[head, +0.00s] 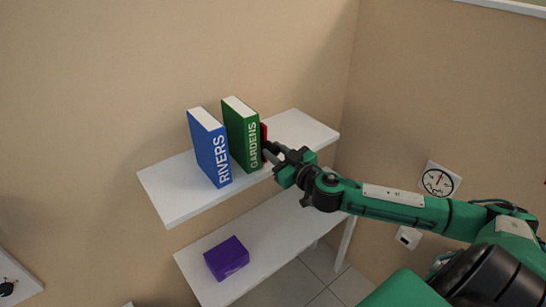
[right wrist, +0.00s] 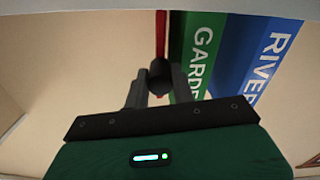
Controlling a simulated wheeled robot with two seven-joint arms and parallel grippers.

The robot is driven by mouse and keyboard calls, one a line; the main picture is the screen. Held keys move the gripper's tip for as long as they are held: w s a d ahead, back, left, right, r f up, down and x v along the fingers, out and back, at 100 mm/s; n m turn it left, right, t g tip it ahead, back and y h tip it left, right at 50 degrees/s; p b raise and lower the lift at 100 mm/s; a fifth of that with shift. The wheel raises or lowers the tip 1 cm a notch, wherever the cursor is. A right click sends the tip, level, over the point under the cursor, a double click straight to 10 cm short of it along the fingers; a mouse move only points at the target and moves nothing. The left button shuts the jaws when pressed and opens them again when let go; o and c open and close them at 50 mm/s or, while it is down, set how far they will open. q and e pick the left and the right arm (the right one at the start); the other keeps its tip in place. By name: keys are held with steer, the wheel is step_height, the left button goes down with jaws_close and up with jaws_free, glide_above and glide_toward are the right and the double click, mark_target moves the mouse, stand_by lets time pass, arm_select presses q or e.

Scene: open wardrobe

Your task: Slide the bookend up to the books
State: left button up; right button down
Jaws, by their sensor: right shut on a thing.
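The red bookend (head: 264,133) stands upright on the upper white shelf, just right of the green GARDENS book (head: 241,134). The blue RIVERS book (head: 210,147) stands upright left of the green one. In the right wrist view the red bookend (right wrist: 161,35) shows as a thin upright strip close beside the green book (right wrist: 190,50); I cannot tell whether they touch. My right gripper (head: 270,152) is at the bookend's front, shut on its dark knob (right wrist: 160,74), which sits between the fingers. My left gripper is out of view.
The upper shelf (head: 300,128) is bare to the right of the bookend and left of the blue book. A purple box (head: 227,258) lies on the lower shelf (head: 285,232). A wall clock (head: 438,181) hangs at the right.

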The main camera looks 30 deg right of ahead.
steer(key=shift+d, duration=0.2)
steer(key=c, duration=1.2)
jaws_free()
steer(key=shift+o, duration=0.2)
steer(key=shift+s+d+f+b, duration=0.1)
steer(key=shift+s+f+b, duration=0.1)
steer(key=shift+s+b, duration=0.55)
steer(key=shift+s+d+b, duration=0.1)
steer(key=shift+s+b, duration=0.65)
steer(key=shift+s, duration=1.2)
steer(key=s+b, duration=0.1)
steer(key=s, duration=0.7)
steer(key=shift+s+d+r, duration=0.2)
steer(key=shift+d+r, duration=0.05)
steer(key=shift+d, duration=0.1)
